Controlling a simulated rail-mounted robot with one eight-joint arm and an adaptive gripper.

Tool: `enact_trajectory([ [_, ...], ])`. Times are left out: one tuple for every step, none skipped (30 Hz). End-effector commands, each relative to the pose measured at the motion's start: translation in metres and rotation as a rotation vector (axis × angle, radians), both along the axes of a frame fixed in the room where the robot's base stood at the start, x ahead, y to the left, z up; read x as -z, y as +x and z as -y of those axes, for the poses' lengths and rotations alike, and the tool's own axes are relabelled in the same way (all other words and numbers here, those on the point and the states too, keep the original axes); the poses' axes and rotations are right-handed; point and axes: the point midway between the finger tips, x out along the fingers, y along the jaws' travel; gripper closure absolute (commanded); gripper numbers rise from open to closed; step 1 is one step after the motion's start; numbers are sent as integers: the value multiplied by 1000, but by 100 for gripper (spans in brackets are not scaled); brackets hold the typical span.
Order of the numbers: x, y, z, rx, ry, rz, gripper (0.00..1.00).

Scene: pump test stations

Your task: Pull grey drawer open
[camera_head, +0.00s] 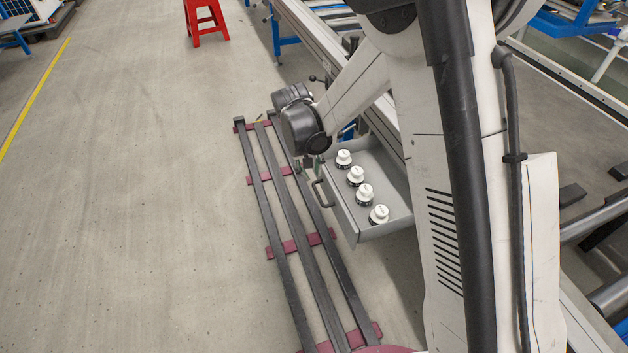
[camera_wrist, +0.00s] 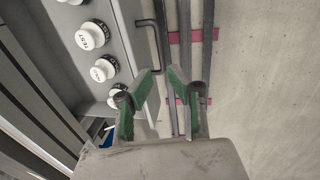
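The grey drawer (camera_head: 341,213) is pulled out from under the bench, with its inside visible. Several white-capped round parts with dark bases (camera_head: 356,175) stand in a row in it. Its dark bar handle (camera_head: 322,194) is on the front face, and the handle also shows in the wrist view (camera_wrist: 157,45). My gripper (camera_head: 313,163) is near the far end of the drawer front, beside the handle. In the wrist view, its green-padded fingers (camera_wrist: 161,82) are apart with nothing visible between them. The handle is ahead of the fingertips, and I see no grip on it.
Dark floor rails (camera_head: 283,200) on dark red cross plates run alongside the drawer. A conveyor-like bench frame (camera_head: 318,38) extends behind it. A red stool (camera_head: 206,20) stands far back. The floor on the left is clear.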

Motion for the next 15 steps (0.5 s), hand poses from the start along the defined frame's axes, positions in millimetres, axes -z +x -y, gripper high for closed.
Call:
enact_trajectory([
  [-7,0,-1,-1,0,0,83],
  [-10,-1,-2,-1,0,0,83],
  [-13,-1,-2,-1,0,0,83],
  [-16,-1,-3,0,0,0,83],
  [-18,-1,-3,0,0,0,83],
  [-20,-1,-3,0,0,0,83],
  [-21,-1,-4,0,0,0,83],
  [-21,-1,-4,0,0,0,83],
  [-22,-1,-4,0,0,0,83],
  [-22,-1,-4,0,0,0,83],
  [-22,-1,-4,0,0,0,83],
  [-22,-1,-4,0,0,0,83],
  [-22,-1,-4,0,0,0,83],
  [-22,-1,-4,0,0,0,83],
  [-22,-1,-4,0,0,0,83],
])
